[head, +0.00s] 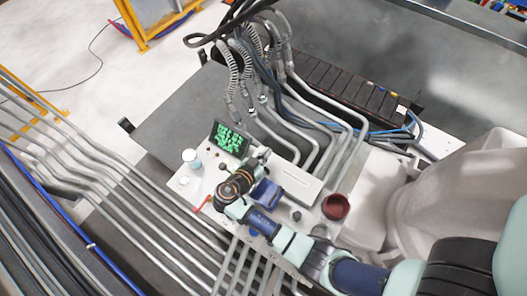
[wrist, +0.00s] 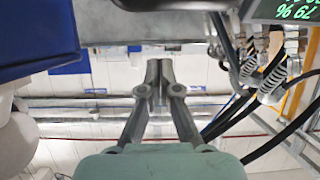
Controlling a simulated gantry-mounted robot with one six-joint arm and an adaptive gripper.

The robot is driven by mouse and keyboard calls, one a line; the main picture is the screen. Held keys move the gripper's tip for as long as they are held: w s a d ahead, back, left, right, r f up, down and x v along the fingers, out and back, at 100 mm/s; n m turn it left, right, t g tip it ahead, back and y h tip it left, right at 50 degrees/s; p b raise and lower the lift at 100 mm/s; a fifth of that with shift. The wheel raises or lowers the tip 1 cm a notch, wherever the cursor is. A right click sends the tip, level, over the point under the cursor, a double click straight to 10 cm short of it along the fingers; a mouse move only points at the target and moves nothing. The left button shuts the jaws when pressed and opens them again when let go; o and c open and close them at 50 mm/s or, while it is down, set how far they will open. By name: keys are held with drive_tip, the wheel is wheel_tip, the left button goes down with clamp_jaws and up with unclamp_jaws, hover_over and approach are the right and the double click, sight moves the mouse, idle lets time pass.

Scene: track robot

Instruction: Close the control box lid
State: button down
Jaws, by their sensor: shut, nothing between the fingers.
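A dark blue box-like part (head: 266,193), which looks like the control box or its lid, sits on the white control panel (head: 183,184), just right of my wrist. A large blue surface (wrist: 40,30) fills the upper left of the wrist view, left of my fingers, and looks like the same part. I cannot tell lid from box or how far the lid stands open. My gripper (wrist: 158,66) is shut and empty, with its fingertips together. A visible gap separates the fingers from the blue surface. In the head view my arm hides part of the panel.
A display with green characters (head: 229,139) stands behind my wrist; its edge shows at upper right in the wrist view. A red lever (head: 203,205), white and blue round parts and a dark red cup (head: 336,206) surround the arm. Grey hoses (head: 285,125) rise behind the panel.

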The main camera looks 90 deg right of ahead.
drive_tip(key=shift+w+a+f+b, duration=0.35)
drive_tip(key=shift+a+f+b, duration=0.2)
drive_tip(key=shift+b, duration=0.2)
drive_tip(key=shift+w+a+f+b, duration=0.3)
drive_tip(key=shift+a+f+b, duration=0.2)
drive_tip(key=shift+b, duration=0.25)
wheel_tip(320, 180, up, 5)
drive_tip(key=p, duration=0.3)
drive_tip(key=shift+d+f, duration=0.15)
drive_tip(key=shift+f, duration=0.05)
drive_tip(key=w+a+f+b, duration=0.1)
drive_tip(key=w+a+f, duration=0.1)
drive_tip(key=w+a, duration=0.3)
drive_tip(key=a, duration=0.3)
drive_tip(key=shift+w, duration=0.15)
